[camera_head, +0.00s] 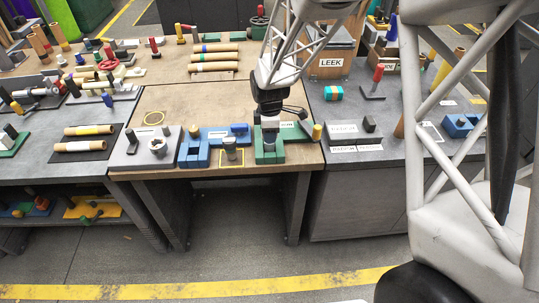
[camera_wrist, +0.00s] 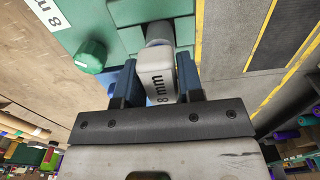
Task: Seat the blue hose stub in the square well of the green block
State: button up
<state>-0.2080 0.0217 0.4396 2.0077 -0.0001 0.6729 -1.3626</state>
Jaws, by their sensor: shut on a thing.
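The green block (camera_head: 281,157) is on the front right of the wooden bench; it fills the top left of the wrist view (camera_wrist: 118,28). My gripper (camera_head: 268,118) is over it, pointing down. In the wrist view my gripper (camera_wrist: 157,82) is shut on the hose stub (camera_wrist: 152,78), whose near part is pale and marked "8 mm". Its bluish-grey round end (camera_wrist: 159,32) is at the green block's edge. The square well is mostly hidden, and I cannot tell whether the stub is inside it or just above.
A blue block (camera_head: 195,153) and a grey block with a white ring (camera_head: 145,150) stand to the left. A yellow-topped peg (camera_head: 317,131) is close on the right.

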jog(key=shift+f, duration=0.75)
dwell(1.2)
jog(key=o, duration=1.1)
jog(key=shift+r, duration=0.1)
jog(key=shift+r, duration=3.75)
jog(key=shift+r, duration=0.1)
